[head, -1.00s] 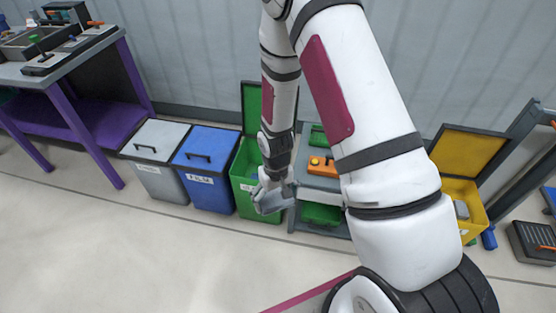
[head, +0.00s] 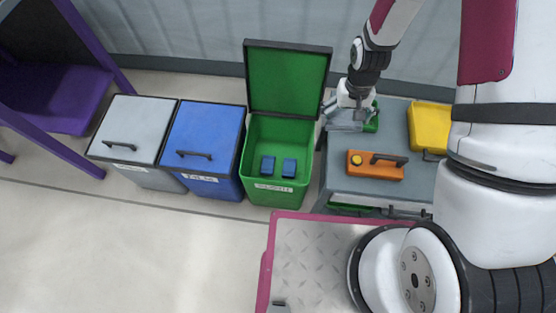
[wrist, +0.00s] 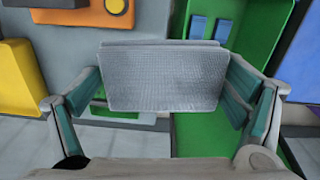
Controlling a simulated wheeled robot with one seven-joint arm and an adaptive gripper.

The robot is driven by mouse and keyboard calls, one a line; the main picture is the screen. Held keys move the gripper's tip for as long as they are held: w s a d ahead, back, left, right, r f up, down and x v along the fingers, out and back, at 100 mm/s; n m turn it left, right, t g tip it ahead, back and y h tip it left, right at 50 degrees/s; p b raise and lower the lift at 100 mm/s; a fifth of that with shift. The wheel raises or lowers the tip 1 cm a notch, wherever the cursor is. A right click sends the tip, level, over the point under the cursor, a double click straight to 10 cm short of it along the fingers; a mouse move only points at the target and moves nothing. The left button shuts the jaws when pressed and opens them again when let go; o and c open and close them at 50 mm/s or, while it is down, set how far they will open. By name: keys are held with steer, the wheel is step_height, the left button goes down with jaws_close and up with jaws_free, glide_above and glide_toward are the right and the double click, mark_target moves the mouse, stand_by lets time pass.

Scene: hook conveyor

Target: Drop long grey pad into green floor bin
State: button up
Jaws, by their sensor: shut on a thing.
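My gripper (head: 347,112) is shut on the long grey pad (wrist: 163,78), which spans between its fingers in the wrist view. In the head view the pad (head: 343,126) shows small below the gripper, at the back left of a grey cart. The green floor bin (head: 252,150) stands left of the cart with its lid up and its mouth open. Two blue blocks (head: 288,168) lie inside it. In the wrist view the bin (wrist: 262,15) shows beyond the pad at the upper right. The pad's exact height is hard to tell.
A blue bin (head: 205,150) and a grey bin (head: 135,130), both lidded, stand left of the green bin. The grey cart (head: 350,185) carries an orange box with a handle (head: 375,165) and a yellow container (head: 430,127). The floor in front of the bins is clear.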

steer(key=w+a+f+n+b, duration=0.1)
steer(key=w+a+f+b, duration=0.1)
steer(key=a+f+b, duration=0.6)
steer(key=w+a+f+n+b, duration=0.1)
steer(key=w+a+f+b, duration=0.1)
steer(key=a+f+b, duration=0.7)
step_height(320, 180, down, 4)
steer(key=b, duration=0.7)
steer(key=shift+w+a, duration=0.2)
steer(key=shift+w, duration=0.1)
steer(key=o, duration=0.7)
steer(key=shift+o, duration=0.2)
step_height(320, 180, up, 12)
